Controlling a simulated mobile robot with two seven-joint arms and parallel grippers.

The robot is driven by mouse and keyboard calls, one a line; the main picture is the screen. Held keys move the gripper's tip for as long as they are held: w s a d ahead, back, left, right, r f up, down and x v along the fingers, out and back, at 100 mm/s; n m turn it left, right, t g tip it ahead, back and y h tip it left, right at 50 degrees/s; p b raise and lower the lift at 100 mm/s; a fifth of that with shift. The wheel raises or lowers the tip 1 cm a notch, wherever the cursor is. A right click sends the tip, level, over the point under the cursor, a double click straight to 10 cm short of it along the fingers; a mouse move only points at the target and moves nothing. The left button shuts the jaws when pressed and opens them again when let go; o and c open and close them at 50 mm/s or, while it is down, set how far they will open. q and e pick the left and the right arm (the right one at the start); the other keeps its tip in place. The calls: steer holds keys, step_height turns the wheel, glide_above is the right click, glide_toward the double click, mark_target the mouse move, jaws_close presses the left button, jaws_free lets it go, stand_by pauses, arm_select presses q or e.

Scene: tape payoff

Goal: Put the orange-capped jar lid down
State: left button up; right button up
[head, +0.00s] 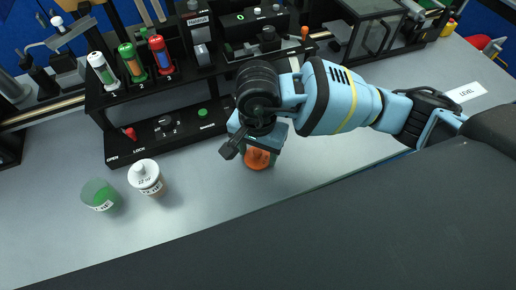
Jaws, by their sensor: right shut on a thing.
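An orange lid (257,158) shows at the tip of my right gripper (246,150), low over the grey bench. The lid is partly hidden by the gripper and wrist above it. My right gripper is shut on the lid. I cannot tell whether the lid touches the bench or whether a jar is under it. My left gripper is not in view.
A black panel (165,130) with a red lever and a tube rack (140,88) stand behind. Bare bench lies between the bottle and the lid.

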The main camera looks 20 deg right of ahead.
mark_target(258, 152)
steer(key=shift+f, duration=0.15)
steer(key=o, duration=1)
steer(key=shift+r, duration=0.65)
step_height(258, 152, up, 11)
steer(key=shift+r, duration=0.1)
steer(key=shift+s, duration=0.1)
